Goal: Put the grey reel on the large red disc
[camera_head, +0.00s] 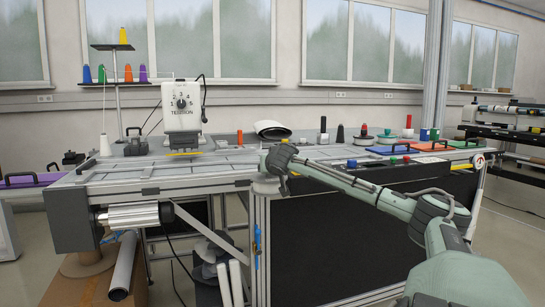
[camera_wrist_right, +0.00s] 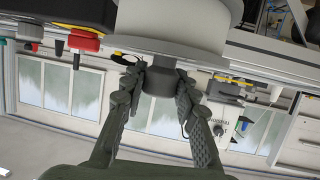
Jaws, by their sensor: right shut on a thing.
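The grey reel (camera_wrist_right: 175,35) fills the top of the right wrist view, with a dark knob (camera_wrist_right: 160,78) on it. My right gripper (camera_wrist_right: 160,84) is shut on this knob, one finger on each side. In the head view my right gripper (camera_head: 272,166) is at the near corner of the bench, with the pale reel (camera_head: 266,186) under it. I cannot tell whether the reel touches the bench. I cannot make out the large red disc for certain. My left gripper is not in view.
The bench (camera_head: 150,172) has a tension unit (camera_head: 182,106) and a white roll (camera_head: 272,130) at the back. Several spools and cones, a blue mat (camera_head: 385,150) and an orange mat (camera_head: 430,147) are to the right. A red button (camera_wrist_right: 85,41) is near the reel.

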